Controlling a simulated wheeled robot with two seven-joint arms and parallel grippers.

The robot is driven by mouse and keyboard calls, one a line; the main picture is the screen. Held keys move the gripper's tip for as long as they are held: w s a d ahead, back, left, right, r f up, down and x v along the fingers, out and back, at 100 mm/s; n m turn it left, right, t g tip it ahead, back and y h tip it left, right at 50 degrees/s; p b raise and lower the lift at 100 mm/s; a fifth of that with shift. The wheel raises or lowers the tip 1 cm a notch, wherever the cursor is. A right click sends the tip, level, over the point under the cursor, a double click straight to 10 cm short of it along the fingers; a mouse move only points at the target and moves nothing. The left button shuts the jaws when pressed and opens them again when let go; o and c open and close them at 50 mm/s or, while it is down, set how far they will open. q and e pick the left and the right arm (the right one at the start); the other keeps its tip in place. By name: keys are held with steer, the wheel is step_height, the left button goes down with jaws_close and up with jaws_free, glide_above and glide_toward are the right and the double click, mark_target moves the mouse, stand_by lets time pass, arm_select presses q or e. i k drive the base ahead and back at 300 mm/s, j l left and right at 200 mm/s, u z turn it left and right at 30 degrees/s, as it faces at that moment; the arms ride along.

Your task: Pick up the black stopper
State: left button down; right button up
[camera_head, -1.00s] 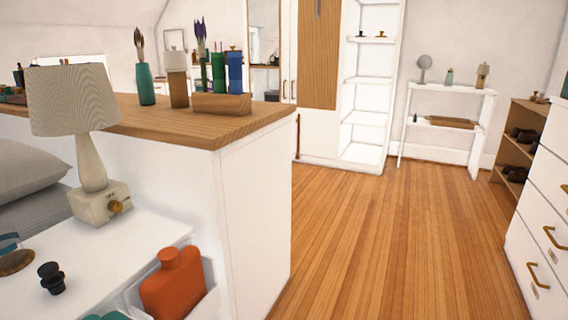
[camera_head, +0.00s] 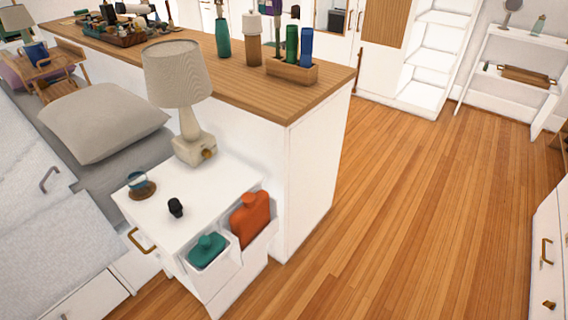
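The black stopper (camera_head: 176,207) is a small dark piece on the white top of the nightstand (camera_head: 212,188). It stands between a small blue-and-brown item (camera_head: 139,185) on its left and the nightstand's side bins on its right. Nothing touches it and it is fully in sight. Neither of my grippers shows in the head view.
A lamp (camera_head: 181,80) stands at the back of the nightstand. The side bins hold an orange bottle (camera_head: 250,217) and a teal bottle (camera_head: 207,249). A bed with a grey pillow (camera_head: 104,118) lies to the left. The wooden floor (camera_head: 400,220) on the right is clear.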

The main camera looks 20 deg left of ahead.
mark_target(176, 208)
steer(key=u, duration=1.45)
